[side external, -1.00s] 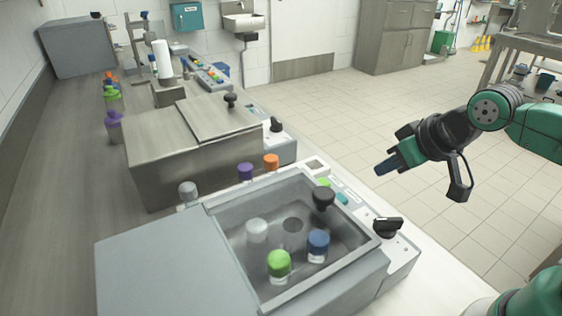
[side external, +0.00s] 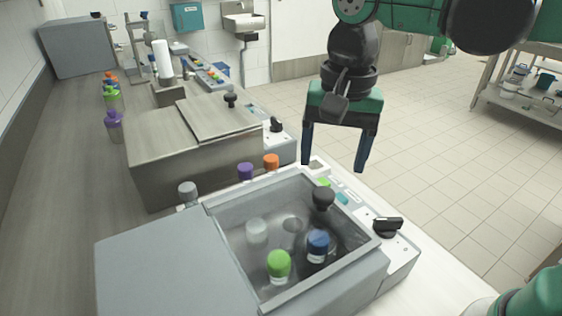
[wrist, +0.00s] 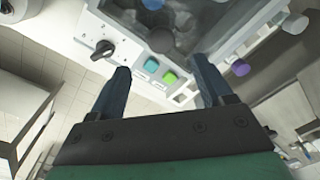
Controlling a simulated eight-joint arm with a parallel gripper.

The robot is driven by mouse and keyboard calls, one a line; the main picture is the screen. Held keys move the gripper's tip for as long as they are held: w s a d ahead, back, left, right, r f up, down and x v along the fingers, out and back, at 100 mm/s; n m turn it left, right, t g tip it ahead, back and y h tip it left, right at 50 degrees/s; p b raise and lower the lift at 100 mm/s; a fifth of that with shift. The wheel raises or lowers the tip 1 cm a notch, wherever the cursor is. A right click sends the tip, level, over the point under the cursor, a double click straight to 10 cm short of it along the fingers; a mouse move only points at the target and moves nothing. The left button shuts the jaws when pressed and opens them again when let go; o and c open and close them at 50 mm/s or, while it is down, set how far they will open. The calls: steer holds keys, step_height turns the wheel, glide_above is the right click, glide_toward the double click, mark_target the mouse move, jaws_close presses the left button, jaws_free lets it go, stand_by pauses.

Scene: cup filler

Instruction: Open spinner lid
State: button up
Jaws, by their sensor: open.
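The near grey machine (side external: 150,262) has a window-like top that looks like a clear lid (side external: 285,215); I cannot tell for certain whether it is shut. A black round knob (side external: 323,198) stands at its right side and also shows in the wrist view (wrist: 160,40). Green-capped (side external: 279,264), blue-capped (side external: 318,243) and pale-capped (side external: 257,231) vials show inside. My gripper (side external: 333,166) points down with its jaws open and empty, above and behind the knob in the side view. In the wrist view the fingertips (wrist: 160,68) lie either side of the panel, below the knob.
A black dial (side external: 387,226) and coloured buttons (side external: 342,198) sit on the machine's right-hand panel. Purple-capped (side external: 245,171) and orange-capped (side external: 271,161) vials stand behind it. A second metal machine (side external: 190,165) with a knobbed lid is beyond.

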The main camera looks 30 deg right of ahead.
mark_target(324, 192)
steer(key=shift+a+m+g, duration=0.3)
steer(key=shift+a, duration=0.1)
steer(key=shift+f, duration=2.65)
jaws_close()
